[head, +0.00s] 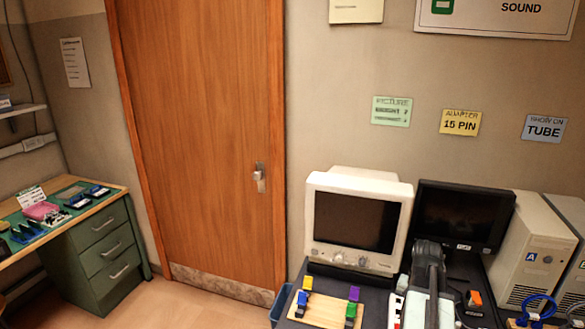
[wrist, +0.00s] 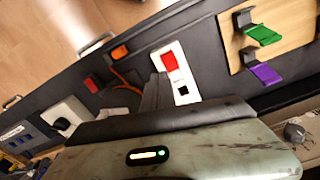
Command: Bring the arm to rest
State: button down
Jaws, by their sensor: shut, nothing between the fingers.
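My arm (head: 428,285) rises over the dark bench in the head view, in front of the gap between the two monitors. Its dark upper part is raised and folded close to the monitors; I cannot pick out the fingertips there. In the wrist view, my gripper (wrist: 157,92) shows as narrow grey fingers beyond the worn grey-green housing. It is shut and empty. Past the fingers is a white power strip (wrist: 176,74) with a red switch; I cannot tell how far apart they are.
A cream CRT monitor (head: 355,225), a black flat monitor (head: 462,215) and beige computer cases (head: 530,250) stand close around the arm. A wooden board (head: 322,312) with coloured clips lies left of it. Open floor (head: 190,305) lies before the door.

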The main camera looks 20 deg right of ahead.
jog(key=w+a+n, duration=0.2)
jog(key=w+a, duration=0.2)
jog(key=a, duration=0.3)
jog(key=w+a+n, duration=0.1)
jog(key=w+a, duration=0.3)
jog(key=a, duration=0.4)
jog(key=w+a+n, duration=0.1)
jog(key=a+n, duration=0.6)
jog(key=a, duration=1.6)
jog(key=shift+a, duration=0.2)
